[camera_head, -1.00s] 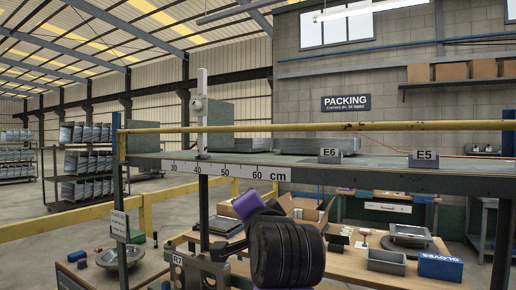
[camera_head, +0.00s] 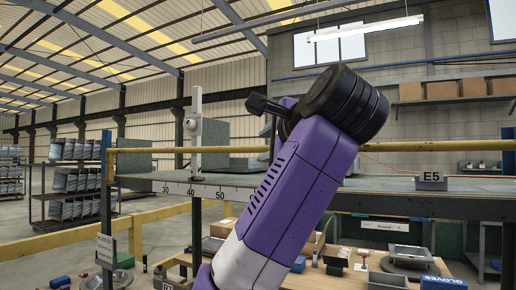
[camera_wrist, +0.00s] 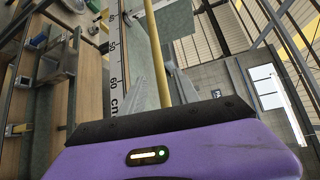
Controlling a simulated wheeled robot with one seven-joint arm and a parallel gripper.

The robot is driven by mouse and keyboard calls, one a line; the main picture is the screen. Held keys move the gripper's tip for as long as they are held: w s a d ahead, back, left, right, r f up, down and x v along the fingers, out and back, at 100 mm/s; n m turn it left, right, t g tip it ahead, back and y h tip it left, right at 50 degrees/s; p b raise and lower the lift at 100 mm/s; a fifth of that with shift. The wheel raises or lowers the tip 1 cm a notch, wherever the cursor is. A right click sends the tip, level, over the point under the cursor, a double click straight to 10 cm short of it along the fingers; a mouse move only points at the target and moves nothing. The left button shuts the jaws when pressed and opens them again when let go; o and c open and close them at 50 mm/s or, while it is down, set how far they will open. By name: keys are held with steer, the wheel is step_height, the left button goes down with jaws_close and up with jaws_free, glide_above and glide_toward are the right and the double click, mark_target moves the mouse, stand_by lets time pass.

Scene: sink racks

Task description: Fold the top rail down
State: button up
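The top rail is a long yellow bar (camera_head: 430,146) that runs level above the front edge of a grey shelf. My purple and white arm crosses its middle in the head view. In the wrist view the rail (camera_wrist: 154,45) runs down the picture towards my gripper (camera_wrist: 157,80). The two grey fingers are apart, one on each side of the rail in the picture. I cannot tell how deep the rail lies between them or whether they touch it. Nothing is seen held. In the head view the fingers cannot be made out behind the arm.
A white upright post (camera_head: 195,135) stands at the shelf by the rail. A workbench with trays (camera_head: 388,281) lies below and behind.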

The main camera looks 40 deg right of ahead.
mark_target(260, 149)
steer(key=shift+p+x, duration=0.55)
steer(key=shift+x, duration=2.15)
jaws_close()
